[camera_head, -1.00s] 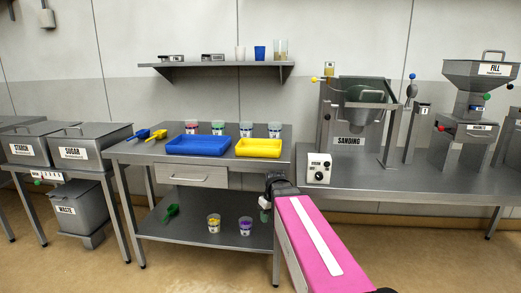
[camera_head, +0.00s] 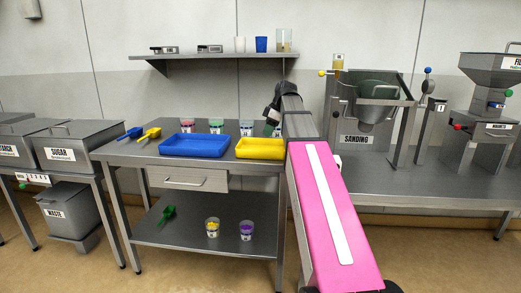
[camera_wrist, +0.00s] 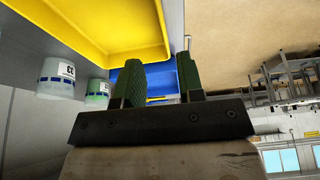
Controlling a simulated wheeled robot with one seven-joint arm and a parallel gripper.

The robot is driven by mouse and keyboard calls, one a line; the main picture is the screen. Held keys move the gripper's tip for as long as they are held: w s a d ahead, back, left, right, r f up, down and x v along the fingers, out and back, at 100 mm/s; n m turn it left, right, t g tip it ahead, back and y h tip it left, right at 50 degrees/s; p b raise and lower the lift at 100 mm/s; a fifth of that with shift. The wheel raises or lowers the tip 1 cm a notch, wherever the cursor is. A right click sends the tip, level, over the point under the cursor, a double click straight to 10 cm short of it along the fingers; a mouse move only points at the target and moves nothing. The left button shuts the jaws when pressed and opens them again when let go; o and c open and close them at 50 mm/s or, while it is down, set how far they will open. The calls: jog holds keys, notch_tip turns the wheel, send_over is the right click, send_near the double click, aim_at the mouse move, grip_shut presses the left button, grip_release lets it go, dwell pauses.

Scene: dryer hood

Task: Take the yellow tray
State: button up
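The yellow tray (camera_head: 260,149) lies flat on the right part of the metal table, beside the blue tray (camera_head: 195,145). It looks empty in the head view. My gripper (camera_head: 268,117) is raised above the table behind the yellow tray's right part, and the arm hides what is right of it. In the wrist view the yellow tray (camera_wrist: 88,28) fills the upper left, and the blue tray (camera_wrist: 133,78) shows beyond it. There my gripper (camera_wrist: 160,72) has its two green fingers apart with nothing held between them. The fingers appear clear of the tray's edge.
Labelled cups (camera_head: 216,126) stand behind the trays; two of them show near my gripper in the wrist view (camera_wrist: 57,78). Blue and yellow scoops (camera_head: 149,134) lie at the left. A wall shelf (camera_head: 212,54) hangs above. The sanding machine (camera_head: 362,110) stands to the right.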

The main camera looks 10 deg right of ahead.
aim_at(259, 151)
jog(key=x, duration=0.5)
jog(key=shift+a+f, duration=0.1)
jog(key=shift+f, duration=0.05)
jog(key=shift+x, duration=2.65)
jog(key=shift+s, duration=0.1)
grip_shut()
